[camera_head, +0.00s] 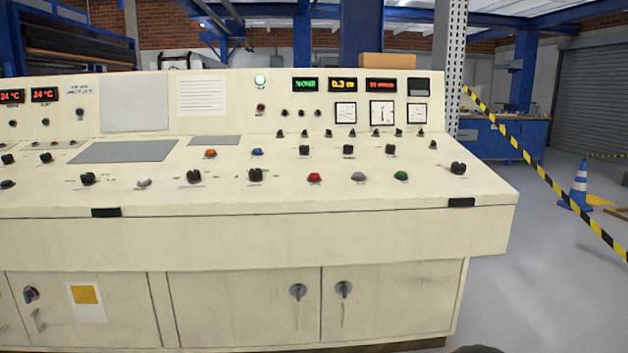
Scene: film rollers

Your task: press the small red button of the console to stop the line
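The cream console (240,235) fills most of the view, with a sloped desk and an upright back panel. A small red button (314,177) sits near the front of the desk, right of centre. A grey button (358,177) and a green button (401,176) are to its right, and a black knob (255,174) is to its left. A smaller dark red button or lamp (261,108) is on the back panel, below a lit pale green lamp (260,80). Nothing covers the red button on the desk. My gripper is not in view.
An orange-red button (210,153), a blue button (257,152) and several black knobs share the desk. Yellow-black tape (540,174) slants down on the right. A blue-white cone (579,185) stands behind it. Grey floor (510,285) is clear right of the console.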

